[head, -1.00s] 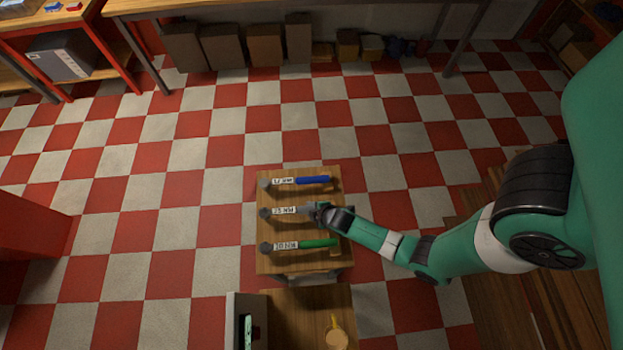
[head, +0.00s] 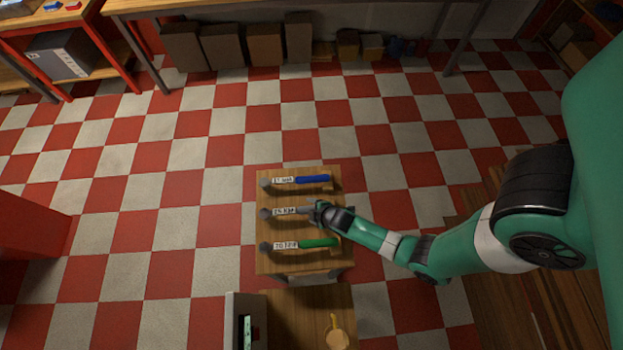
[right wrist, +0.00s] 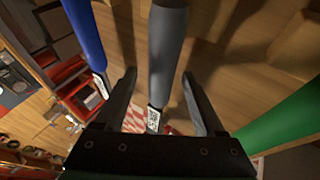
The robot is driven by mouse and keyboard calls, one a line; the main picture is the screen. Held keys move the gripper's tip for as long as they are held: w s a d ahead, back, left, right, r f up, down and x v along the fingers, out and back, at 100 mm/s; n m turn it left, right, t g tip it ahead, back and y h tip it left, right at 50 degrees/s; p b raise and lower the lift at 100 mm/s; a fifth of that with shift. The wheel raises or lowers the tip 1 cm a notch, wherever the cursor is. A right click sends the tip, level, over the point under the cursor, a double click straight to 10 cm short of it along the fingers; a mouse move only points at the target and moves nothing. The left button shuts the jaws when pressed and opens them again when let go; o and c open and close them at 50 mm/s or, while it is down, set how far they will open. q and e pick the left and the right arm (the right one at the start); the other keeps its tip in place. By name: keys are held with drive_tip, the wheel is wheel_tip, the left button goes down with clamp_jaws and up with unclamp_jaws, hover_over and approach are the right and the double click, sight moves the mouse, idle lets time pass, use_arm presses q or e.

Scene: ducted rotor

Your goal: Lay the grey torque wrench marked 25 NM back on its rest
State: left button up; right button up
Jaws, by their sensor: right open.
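The grey torque wrench (head: 282,212) lies between the other two wrenches on the wooden stand, its head at the left and its handle to the right. Its label is too small to read surely. My right gripper (head: 315,213) is open at the handle end. In the right wrist view, the grey handle (right wrist: 167,55) runs between the two spread fingers (right wrist: 160,95), with a visible gap on each side. Whether the wrench rests fully on its supports is hard to see. My left gripper is out of view.
A blue-handled wrench (head: 312,179) lies behind and a green-handled wrench (head: 318,244) in front on the wooden stand (head: 300,263). Nearer is a wooden surface (head: 300,310) with a yellow object (head: 336,337) and a grey box (head: 236,305). Checkered floor surrounds the stand.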

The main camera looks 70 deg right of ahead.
drive_tip(key=p+v, duration=0.4)
drive_tip(key=v, duration=0.7)
drive_tip(key=shift+s+r, duration=0.2)
drive_tip(key=shift+r, duration=0.05)
drive_tip(key=shift+w+a, duration=0.1)
drive_tip(key=shift+a, duration=0.05)
